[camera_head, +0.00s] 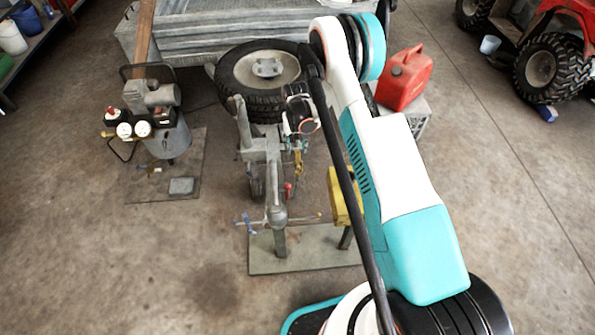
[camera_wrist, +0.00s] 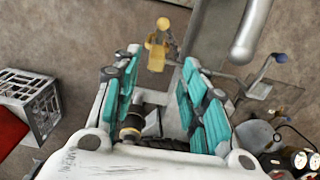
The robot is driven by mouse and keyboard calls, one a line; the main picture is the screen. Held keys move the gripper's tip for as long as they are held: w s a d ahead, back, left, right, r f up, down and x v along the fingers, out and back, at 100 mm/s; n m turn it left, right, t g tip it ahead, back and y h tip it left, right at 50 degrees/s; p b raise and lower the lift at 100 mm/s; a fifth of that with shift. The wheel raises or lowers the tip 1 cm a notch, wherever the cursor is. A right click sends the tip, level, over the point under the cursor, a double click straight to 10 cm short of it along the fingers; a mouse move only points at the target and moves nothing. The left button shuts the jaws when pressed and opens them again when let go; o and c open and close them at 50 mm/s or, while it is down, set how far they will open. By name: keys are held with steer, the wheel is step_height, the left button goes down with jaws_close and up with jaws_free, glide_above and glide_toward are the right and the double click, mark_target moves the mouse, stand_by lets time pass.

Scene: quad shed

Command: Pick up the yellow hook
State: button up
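The yellow hook (camera_head: 299,165) is a small, narrow yellow piece at the right side of a grey metal stand (camera_head: 262,150), just below my gripper in the head view. In the wrist view a yellow piece with a rounded knob, which looks like the hook (camera_wrist: 156,52), shows beyond and between my fingertips. My gripper (camera_wrist: 160,64) has teal finger pads spread apart, with nothing held between them. In the head view my gripper (camera_head: 298,146) is small and partly hidden by my wrist. I cannot tell whether a finger touches the hook.
A red handle (camera_head: 288,190) and a blue one (camera_head: 248,224) are on the stand. A larger yellow block (camera_head: 342,200) stands at right. A tyre (camera_head: 236,85), compressor (camera_head: 168,135) and red can (camera_head: 405,78) on a crate (camera_wrist: 38,105) surround it. Floor at left front is clear.

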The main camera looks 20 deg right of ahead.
mark_target(298, 151)
steer(key=f+b, duration=0.2)
steer(key=f, duration=0.3)
steer(key=shift+d+f+b, duration=0.1)
steer(key=shift+d+b, duration=0.15)
steer(key=shift+b, duration=0.15)
jaws_close()
